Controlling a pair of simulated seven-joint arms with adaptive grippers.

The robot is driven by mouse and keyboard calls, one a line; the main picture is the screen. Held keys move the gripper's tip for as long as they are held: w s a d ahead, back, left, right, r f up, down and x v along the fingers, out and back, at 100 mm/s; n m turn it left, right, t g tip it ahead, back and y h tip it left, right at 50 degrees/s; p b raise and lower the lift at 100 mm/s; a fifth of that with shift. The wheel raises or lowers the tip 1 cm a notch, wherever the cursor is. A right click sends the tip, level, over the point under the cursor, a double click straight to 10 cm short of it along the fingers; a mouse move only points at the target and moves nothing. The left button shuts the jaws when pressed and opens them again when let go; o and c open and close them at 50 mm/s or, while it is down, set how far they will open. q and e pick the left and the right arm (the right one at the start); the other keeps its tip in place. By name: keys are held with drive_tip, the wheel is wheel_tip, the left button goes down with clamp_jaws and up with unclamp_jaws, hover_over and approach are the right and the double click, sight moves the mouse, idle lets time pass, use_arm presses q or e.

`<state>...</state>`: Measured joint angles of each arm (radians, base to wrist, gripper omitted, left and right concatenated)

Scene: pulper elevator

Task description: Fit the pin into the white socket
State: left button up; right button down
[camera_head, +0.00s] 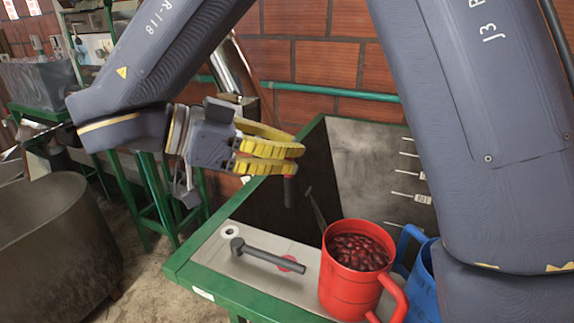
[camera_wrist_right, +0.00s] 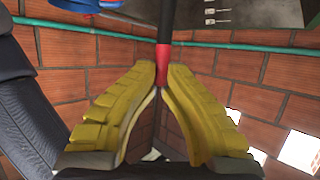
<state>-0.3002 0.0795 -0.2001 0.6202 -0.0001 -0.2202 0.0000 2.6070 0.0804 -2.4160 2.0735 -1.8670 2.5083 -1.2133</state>
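My right gripper (camera_head: 292,160), with yellow ribbed fingers, is shut on the pin (camera_head: 289,190). The pin is a dark rod with a red band at the fingertips, and it points down over the dark opening of the tank. In the right wrist view the pin's red band (camera_wrist_right: 162,66) sits between the two fingertips (camera_wrist_right: 163,76). The white socket (camera_head: 229,232), a pale ring with a dark hole, is on the near left corner of the table top, below and to the left of the held pin and apart from it. My left gripper is not in view.
A grey handle-like bar (camera_head: 265,256) lies over a red ring (camera_head: 296,266) beside the socket. A red jug (camera_head: 347,285) of dark red cherries and a blue jug (camera_head: 422,280) stand to the right. The green-edged tank (camera_head: 352,150) lies behind; a round grey vat (camera_head: 50,235) stands left.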

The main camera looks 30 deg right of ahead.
drive_tip(key=w+a+f+n+t, duration=0.3)
drive_tip(key=w+f, duration=0.1)
drive_tip(key=w, duration=0.3)
drive_tip(key=w+a+f+n+t, duration=0.3)
drive_tip(key=w+f+t, duration=0.1)
drive_tip(key=w, duration=0.3)
drive_tip(key=shift+w+a+y, duration=0.3)
drive_tip(key=shift+w+a, duration=0.1)
wheel_tip(320, 180, down, 6)
idle(0.4)
drive_tip(key=shift+f, duration=2.6)
idle(1.9)
drive_tip(key=c, duration=1.5)
unclamp_jaws()
drive_tip(key=shift+a, duration=0.1)
drive_tip(key=shift+v, duration=3.75)
